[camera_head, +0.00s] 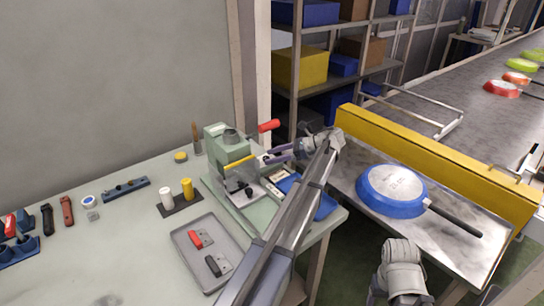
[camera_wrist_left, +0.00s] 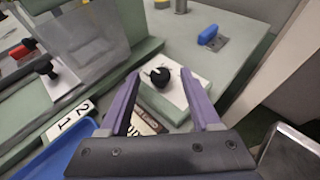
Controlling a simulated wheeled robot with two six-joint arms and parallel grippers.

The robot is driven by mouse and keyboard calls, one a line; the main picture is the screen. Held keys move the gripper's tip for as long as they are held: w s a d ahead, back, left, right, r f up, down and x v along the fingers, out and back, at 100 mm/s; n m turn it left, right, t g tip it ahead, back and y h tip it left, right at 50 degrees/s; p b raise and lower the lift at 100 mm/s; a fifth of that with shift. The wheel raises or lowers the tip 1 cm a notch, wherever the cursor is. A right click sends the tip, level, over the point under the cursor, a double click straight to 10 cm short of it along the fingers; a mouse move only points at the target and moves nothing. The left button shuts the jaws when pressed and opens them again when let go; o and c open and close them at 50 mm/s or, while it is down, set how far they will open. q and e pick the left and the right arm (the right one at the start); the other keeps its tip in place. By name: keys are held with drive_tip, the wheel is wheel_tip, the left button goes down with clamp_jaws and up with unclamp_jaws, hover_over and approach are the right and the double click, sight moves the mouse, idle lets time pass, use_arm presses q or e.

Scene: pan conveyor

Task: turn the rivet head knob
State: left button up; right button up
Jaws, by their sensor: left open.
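A black knob (camera_wrist_left: 160,77) stands on a white plate on the green machine in the left wrist view. I take it to be the rivet head knob. My left gripper (camera_head: 277,156) is open, with its purple fingers at the right side of the green machine (camera_head: 228,152) in the head view. In the left wrist view the knob shows between the two fingertips, with a gap on each side. I cannot tell how far off it is in depth. In the head view I cannot make out the knob. My right gripper is not in view.
A blue tray (camera_wrist_left: 52,150) and a number card (camera_wrist_left: 70,122) lie close by. A grey tray (camera_head: 188,238) is on the bench. A blue pan (camera_head: 392,190) sits by the yellow rail (camera_head: 440,165).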

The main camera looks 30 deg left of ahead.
use_arm(q)
drive_tip(key=p+v, duration=0.2)
drive_tip(key=v, duration=0.5)
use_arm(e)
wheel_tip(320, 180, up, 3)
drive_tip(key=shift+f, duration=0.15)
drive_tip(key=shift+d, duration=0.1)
